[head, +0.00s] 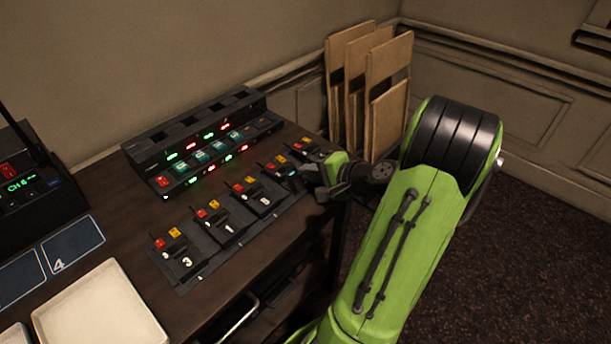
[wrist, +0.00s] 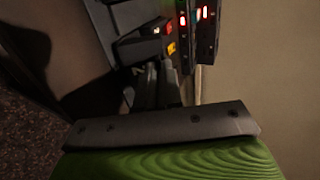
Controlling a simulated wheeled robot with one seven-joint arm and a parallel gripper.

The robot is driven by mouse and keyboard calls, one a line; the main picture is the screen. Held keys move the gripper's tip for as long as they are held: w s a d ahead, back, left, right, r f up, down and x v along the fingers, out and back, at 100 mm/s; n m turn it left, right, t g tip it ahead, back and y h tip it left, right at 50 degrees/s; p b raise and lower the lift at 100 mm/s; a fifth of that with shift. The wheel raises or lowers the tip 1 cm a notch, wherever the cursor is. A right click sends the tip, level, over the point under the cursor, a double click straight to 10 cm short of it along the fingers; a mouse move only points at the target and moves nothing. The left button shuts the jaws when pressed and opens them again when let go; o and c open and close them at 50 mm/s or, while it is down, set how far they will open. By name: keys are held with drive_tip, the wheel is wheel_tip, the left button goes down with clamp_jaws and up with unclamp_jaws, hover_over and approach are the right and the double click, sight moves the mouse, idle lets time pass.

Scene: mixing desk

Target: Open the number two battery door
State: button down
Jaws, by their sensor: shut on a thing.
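Several dark belt packs with red and yellow buttons stand in a row on a grey strip on the desk. The front pack (head: 181,260) reads 3 and the one behind it (head: 224,226) reads 1. The third pack (head: 258,198) has a number too small to read surely. My gripper (head: 304,173) is at the fourth pack (head: 281,169), shut on part of it. Its number is hidden, and I cannot tell whether the held part is its battery door. In the wrist view, my dark fingers (wrist: 157,72) reach that pack (wrist: 138,47), which has lit red and yellow buttons.
A charger rack (head: 205,140) with red and green lights stands behind the row. A radio base (head: 30,185), blue numbered mats (head: 75,243) and a pale tray (head: 100,310) are at left. Folded brown boards (head: 385,95) lean against the wall beyond my arm.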

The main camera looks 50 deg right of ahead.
drive_tip(key=shift+s+f+t, duration=0.45)
drive_tip(key=shift+s+t, duration=0.2)
drive_tip(key=shift+t, duration=0.55)
drive_tip(key=shift+s+f+t, duration=0.25)
drive_tip(key=shift+s+t, duration=0.1)
drive_tip(key=shift+t, duration=0.65)
drive_tip(key=shift+y, duration=0.3)
drive_tip(key=c, duration=1.3)
unclamp_jaws()
drive_tip(key=shift+s, duration=0.1)
